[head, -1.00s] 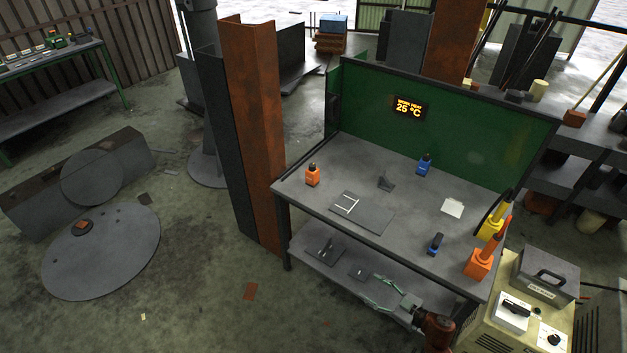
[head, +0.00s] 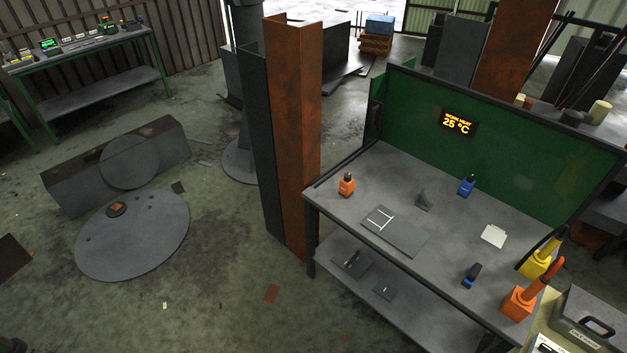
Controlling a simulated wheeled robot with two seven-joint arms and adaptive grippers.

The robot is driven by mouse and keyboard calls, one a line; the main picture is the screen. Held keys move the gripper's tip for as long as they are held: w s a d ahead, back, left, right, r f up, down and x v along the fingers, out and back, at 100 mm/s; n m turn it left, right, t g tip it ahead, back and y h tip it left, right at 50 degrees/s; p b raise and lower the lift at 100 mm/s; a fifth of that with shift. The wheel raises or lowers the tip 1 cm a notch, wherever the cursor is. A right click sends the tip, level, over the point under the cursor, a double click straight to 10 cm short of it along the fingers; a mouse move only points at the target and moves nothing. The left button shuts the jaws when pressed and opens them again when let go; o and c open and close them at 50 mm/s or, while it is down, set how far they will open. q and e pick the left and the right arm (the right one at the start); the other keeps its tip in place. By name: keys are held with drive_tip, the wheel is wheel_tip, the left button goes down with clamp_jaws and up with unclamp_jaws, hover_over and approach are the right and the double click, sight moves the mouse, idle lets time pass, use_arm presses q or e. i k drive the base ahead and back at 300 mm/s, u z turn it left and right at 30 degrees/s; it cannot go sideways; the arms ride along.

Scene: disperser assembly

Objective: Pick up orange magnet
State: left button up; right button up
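A small orange block with a dark top, which looks like the orange magnet (head: 346,185), stands upright on the far left part of the grey workbench (head: 400,164). A similar blue block (head: 466,185) stands near the green back panel. Neither of my grippers shows in the head view, and nothing touches the orange block.
A flat grey plate with white marks (head: 396,232) lies near the bench's front edge. Orange (head: 518,303) and yellow (head: 535,265) holders stand at the right end. A rusty steel column (head: 292,140) rises beside the bench's left end. Open floor lies in front.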

sight(346, 189)
drive_tip(key=u, duration=0.3)
drive_tip(key=i, duration=1.4)
drive_tip(key=z, duration=0.6)
